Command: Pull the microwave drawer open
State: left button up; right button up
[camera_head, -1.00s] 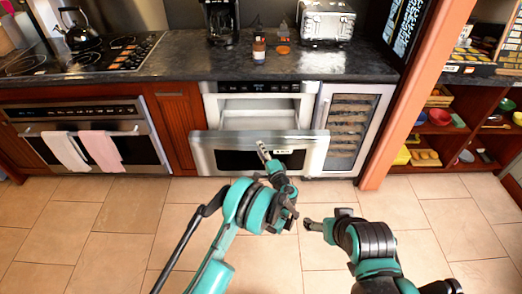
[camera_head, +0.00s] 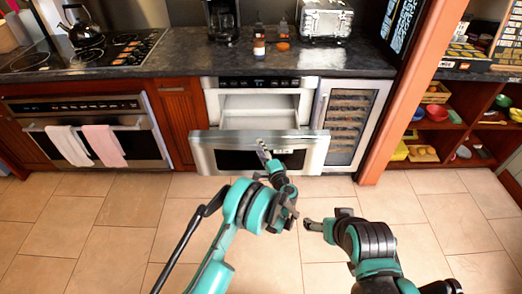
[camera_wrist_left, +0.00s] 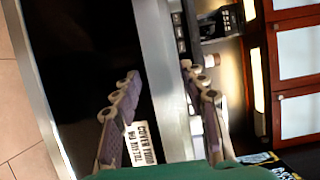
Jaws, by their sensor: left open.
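The microwave drawer (camera_head: 215,153) stands pulled out below the counter, its silver front with dark window facing me and its pale inside showing from above. My left gripper (camera_head: 265,152) is at the top edge of the drawer front, right of its middle. In the left wrist view, the open fingers of the gripper (camera_wrist_left: 160,85) lie on either side of the silver top rim of the drawer front (camera_wrist_left: 160,50); contact cannot be told. My right gripper (camera_head: 318,224) hangs in front of the floor, away from the drawer; its opening cannot be told.
A glass-door cooler (camera_head: 347,125) stands right of the microwave, beside an orange post (camera_head: 400,110). An oven (camera_head: 100,130) with towels is at the left. The dark counter (camera_head: 180,62) runs above. The tiled floor (camera_head: 130,220) is clear.

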pick_arm(q)
jog(key=v, duration=1.2)
jog(key=s+a+r+n+g+h, duration=0.1)
jog(key=s+a+r+n+g, duration=0.2)
jog(key=a+r, duration=0.5)
jog(key=s+a+r+n+g, duration=0.2)
jog(key=a+r+n+g, duration=0.15)
jog(key=a+r, duration=0.45)
jog(key=s+a+n+g+h, duration=0.1)
jog(key=s+a+n+h, duration=0.2)
jog(key=s, duration=0.9)
jog(key=s+a+n+g+h, duration=0.2)
jog(key=s+a+n+h, duration=0.1)
jog(key=s, duration=1)
jog(key=shift+a+f+n, duration=0.2)
jog(key=shift+a+n, duration=0.35)
